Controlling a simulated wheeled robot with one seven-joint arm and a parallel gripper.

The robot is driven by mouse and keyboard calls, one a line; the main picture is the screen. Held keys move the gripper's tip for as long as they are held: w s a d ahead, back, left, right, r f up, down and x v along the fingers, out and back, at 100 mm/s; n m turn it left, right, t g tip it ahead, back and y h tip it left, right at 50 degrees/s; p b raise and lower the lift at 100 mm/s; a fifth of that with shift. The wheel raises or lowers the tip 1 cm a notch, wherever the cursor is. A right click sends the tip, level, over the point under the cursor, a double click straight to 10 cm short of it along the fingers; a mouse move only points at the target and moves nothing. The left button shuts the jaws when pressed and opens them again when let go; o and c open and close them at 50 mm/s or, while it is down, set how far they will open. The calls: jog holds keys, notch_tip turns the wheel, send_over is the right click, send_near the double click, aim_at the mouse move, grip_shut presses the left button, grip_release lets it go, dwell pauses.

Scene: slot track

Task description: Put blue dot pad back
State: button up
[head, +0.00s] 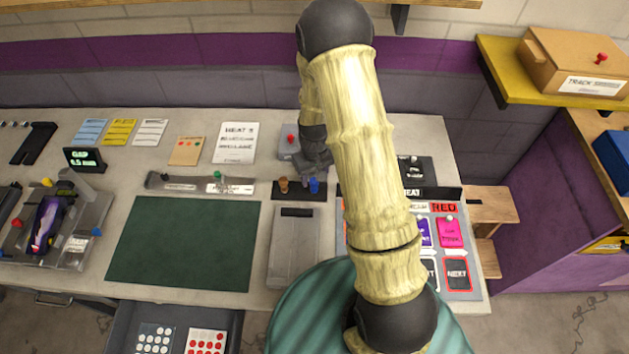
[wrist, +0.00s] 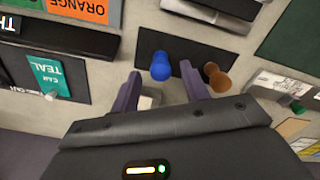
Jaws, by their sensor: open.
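A blue knob (wrist: 161,66), which may be the blue dot pad, stands upright on a black plate (wrist: 205,62) beside a brown knob (wrist: 216,79). In the head view the blue knob (head: 314,186) is at the right of the black plate (head: 299,195), with the brown knob (head: 283,184) to its left. My gripper (wrist: 161,72) is open, with one finger on either side of the blue knob in the wrist view. I cannot tell whether the fingers touch it. My gripper (head: 314,172) is partly hidden by the arm in the head view.
A grey box with a red knob (head: 290,140) sits behind the gripper. A grey tray (head: 294,245) and dark green mat (head: 185,245) lie in front. Cards and a black board (head: 440,193) are at the right. An open drawer (head: 175,318) holds dotted pads.

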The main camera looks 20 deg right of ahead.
notch_tip(320, 180, up, 9)
jog(key=b, duration=0.1)
jog(key=shift+r+b, duration=0.15)
jog(key=shift+b, duration=0.25)
dwell(0.3)
jog(key=s+r+m+t, duration=0.1)
jog(key=s+r+t, duration=0.1)
jog(key=s+r, duration=0.7)
jog(key=s, duration=0.5)
jog(key=shift+s+m+t, duration=0.15)
jog(key=shift+m+t, duration=0.15)
jog(key=shift+m, duration=0.1)
dwell(0.6)
